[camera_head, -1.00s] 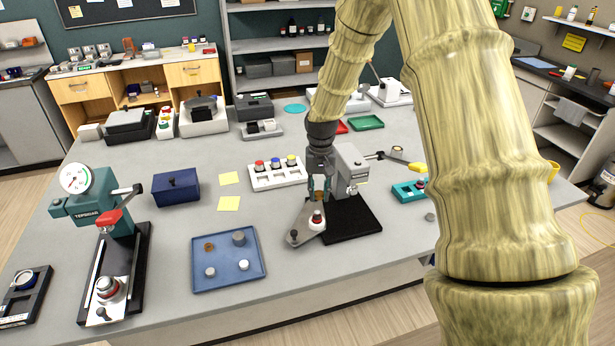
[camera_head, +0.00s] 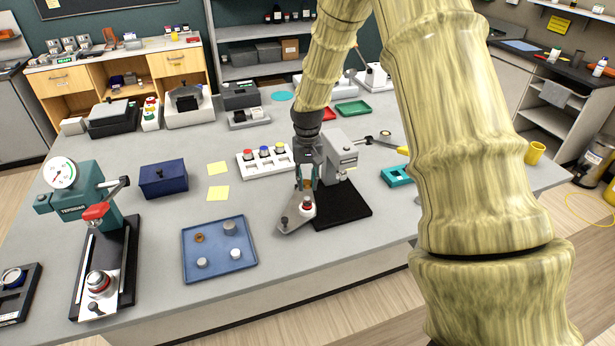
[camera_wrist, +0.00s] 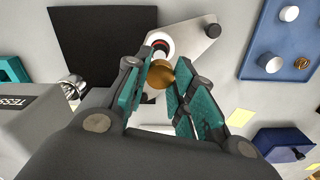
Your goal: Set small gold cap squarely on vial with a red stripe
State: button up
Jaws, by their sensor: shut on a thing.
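My gripper (camera_head: 307,184) is shut on the small gold cap (camera_wrist: 160,74), which sits between the teal fingertips in the wrist view. In the head view, the cap shows as a small orange-gold patch between the fingers. The vial with a red stripe (camera_head: 307,205) stands in a white holder on a grey swing plate (camera_head: 291,222), just below the fingertips. In the wrist view, the vial (camera_wrist: 161,46) shows beyond the cap and is partly hidden by it. The cap appears apart from the vial, but the exact gap and alignment are hard to tell.
A grey press (camera_head: 338,152) on a black base (camera_head: 345,205) stands close beside the gripper. A blue tray (camera_head: 220,270) holds several caps, one brown-gold. A white rack (camera_head: 255,172) holds red, blue and yellow topped vials. A teal gauge press (camera_head: 95,190) stands left.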

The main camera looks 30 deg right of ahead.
aim_at(307, 198)
jog(key=shift+f+b, duration=0.75)
jog(key=shift+f, duration=1.35)
jog(key=shift+r+p, duration=0.1)
jog(key=shift+p, duration=0.45)
jog(key=shift+f+b, duration=0.5)
jog(key=shift+f, duration=0.7)
dwell(0.6)
jog(key=o, duration=0.7)
jog(key=shift+o, duration=0.2)
notch_tip(307, 198, up, 12)
jog(key=shift+r, duration=0.1)
dwell(0.5)
